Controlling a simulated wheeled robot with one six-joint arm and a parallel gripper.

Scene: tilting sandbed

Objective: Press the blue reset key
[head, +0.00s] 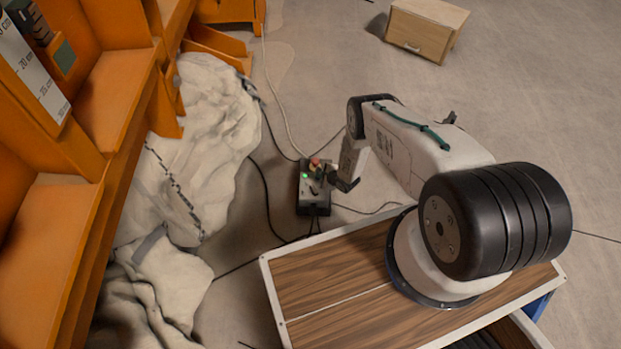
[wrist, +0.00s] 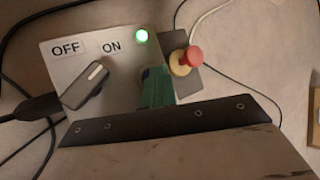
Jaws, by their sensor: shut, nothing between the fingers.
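The control box (head: 314,196) stands on the floor, left of my arm in the head view. In the wrist view its pale panel (wrist: 62,62) carries OFF and ON labels, a black rotary switch (wrist: 86,86) and a lit green lamp (wrist: 141,36). A red mushroom button (wrist: 192,57) is at the panel's right. My gripper (head: 329,172) is at the box's right side, over the panel. In the wrist view its shut green fingertips (wrist: 157,82) cover part of the panel between the switch and the red button. I cannot clearly make out the blue reset key; the fingers may hide it.
Several cables (head: 266,185) run over the floor around the box. A crumpled pale sheet (head: 215,112) and orange shelving (head: 105,95) lie to the left. A wooden-topped platform (head: 315,288) bears my arm. A small wooden cabinet (head: 420,32) stands far back, with open floor before it.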

